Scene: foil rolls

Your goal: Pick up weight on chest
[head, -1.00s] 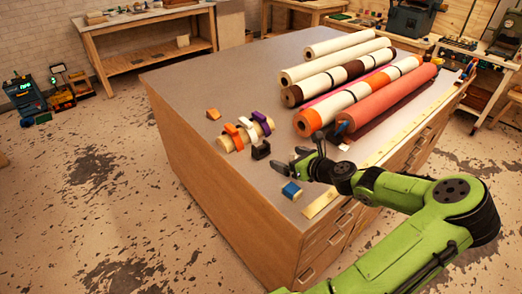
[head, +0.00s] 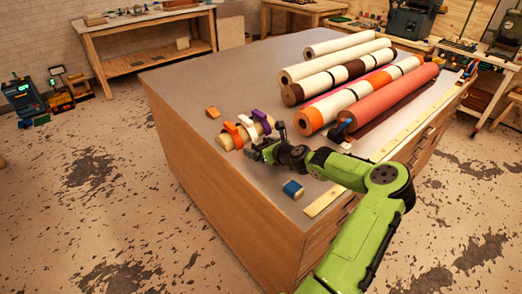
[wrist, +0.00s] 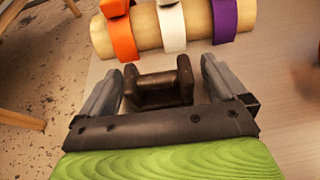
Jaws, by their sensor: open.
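The wooden chest (head: 205,195) is a wide drawer cabinet with a grey top. A dark brown, U-shaped block (wrist: 158,88), which looks like the weight, sits on the top near its front left edge. In the wrist view it lies between the two fingers of my gripper (wrist: 162,88). The fingers are apart, with visible gaps on both sides of the block. In the head view my gripper (head: 268,146) is low over the top and largely hides this block.
A cream roll (wrist: 175,28) with orange, white and purple bands lies just beyond the block. A blue block (head: 292,190) stands nearer the front corner, and a small orange block (head: 212,112) is at the left. Large rolls (head: 385,105) and a yellow ruler (head: 400,140) fill the right side.

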